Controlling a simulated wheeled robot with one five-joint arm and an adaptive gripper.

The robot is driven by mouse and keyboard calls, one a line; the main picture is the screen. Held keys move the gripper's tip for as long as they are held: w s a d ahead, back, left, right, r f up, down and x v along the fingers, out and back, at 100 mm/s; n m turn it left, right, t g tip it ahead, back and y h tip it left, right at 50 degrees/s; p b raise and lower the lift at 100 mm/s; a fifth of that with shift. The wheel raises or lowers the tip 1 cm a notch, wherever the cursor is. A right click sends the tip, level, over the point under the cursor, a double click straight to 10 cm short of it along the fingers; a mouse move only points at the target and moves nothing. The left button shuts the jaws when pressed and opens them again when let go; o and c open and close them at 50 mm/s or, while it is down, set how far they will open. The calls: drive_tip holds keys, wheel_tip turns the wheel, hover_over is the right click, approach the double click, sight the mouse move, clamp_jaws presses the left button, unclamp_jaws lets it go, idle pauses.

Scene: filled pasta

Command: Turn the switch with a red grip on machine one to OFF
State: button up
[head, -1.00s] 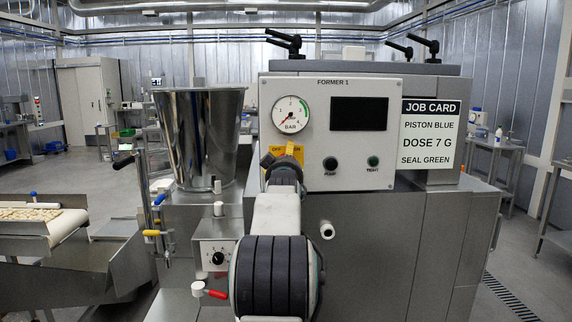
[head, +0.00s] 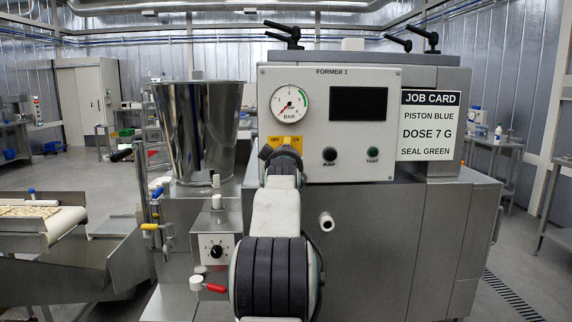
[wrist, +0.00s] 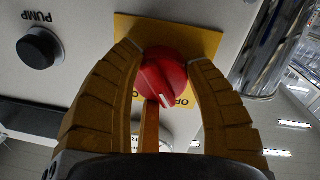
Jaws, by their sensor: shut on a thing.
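The switch's red grip (wrist: 163,72) shows in the wrist view, on a yellow plate (wrist: 205,40) lettered at both sides. Its white mark points down and slightly right in that upside-down view, towards the label that reads as OFF. My gripper (wrist: 166,58) is shut on the red grip, a yellow finger at each side. In the head view my gripper (head: 283,157) is in front of the panel and hides the grip. The plate's OFF and ON labels (head: 286,141) show above it. The panel (head: 365,165) is marked FORMER 1.
A pressure gauge (head: 289,103) and dark display (head: 359,103) are above; black PUMP (head: 329,154) and green-capped (head: 373,154) buttons are to the right. A steel hopper (head: 198,130) stands at left. Below it are a small dial box (head: 216,248) and a red-handled valve (head: 215,288).

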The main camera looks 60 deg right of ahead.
drive_tip(key=shift+w+a+r+n+t+b, duration=0.15)
drive_tip(key=shift+n+t+b, duration=0.15)
drive_tip(key=shift+n+b, duration=0.4)
drive_tip(key=shift+r+n, duration=0.25)
drive_tip(key=shift+n, duration=0.15)
drive_tip(key=o, duration=1)
drive_tip(key=shift+w+a, duration=0.1)
drive_tip(key=shift+o, duration=1)
drive_tip(key=shift+f, duration=0.2)
